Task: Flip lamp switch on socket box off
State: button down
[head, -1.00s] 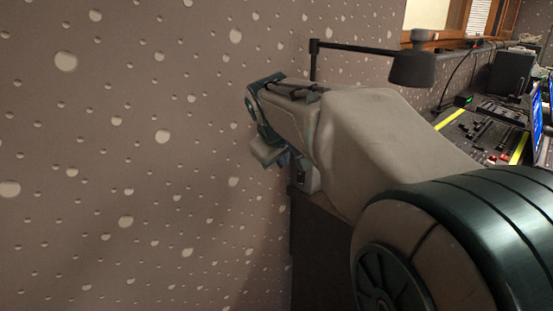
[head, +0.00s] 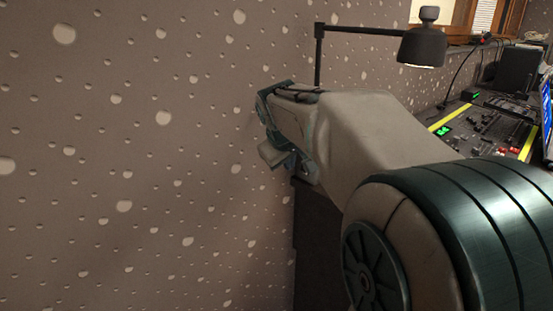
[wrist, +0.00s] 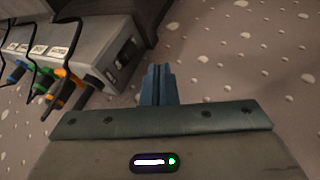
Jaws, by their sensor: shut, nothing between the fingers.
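The socket box (wrist: 92,40) is a grey box at the upper left of the wrist view. Its end face carries dark fittings (wrist: 121,60), one apparently the lamp switch; I cannot tell its position. My gripper (wrist: 160,72) is shut and empty, its blue fingers close together just right of and below that end face, with a small gap showing. In the head view, my gripper (head: 283,157) is at the wall side, and the box is mostly hidden by my arm. The desk lamp (head: 422,46) has a dark shade with a bright underside.
Coloured plugs (wrist: 62,84) and black cables (wrist: 33,50) sit along the box's left side. The speckled wall (head: 130,150) fills the left of the head view. A mixing desk (head: 485,125) with faders stands at the right.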

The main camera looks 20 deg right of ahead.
aim_at(301, 167)
jog(key=w+d+f, duration=0.1)
jog(key=w+d+f+b, duration=0.1)
jog(key=d+f, duration=0.1)
jog(key=w+d+f+b, duration=0.1)
jog(key=w+d+f, duration=0.1)
jog(key=shift+d, duration=0.15)
jog(key=shift+d, duration=0.1)
jog(key=shift+d, duration=0.15)
dwell(0.4)
jog(key=shift+w, duration=0.1)
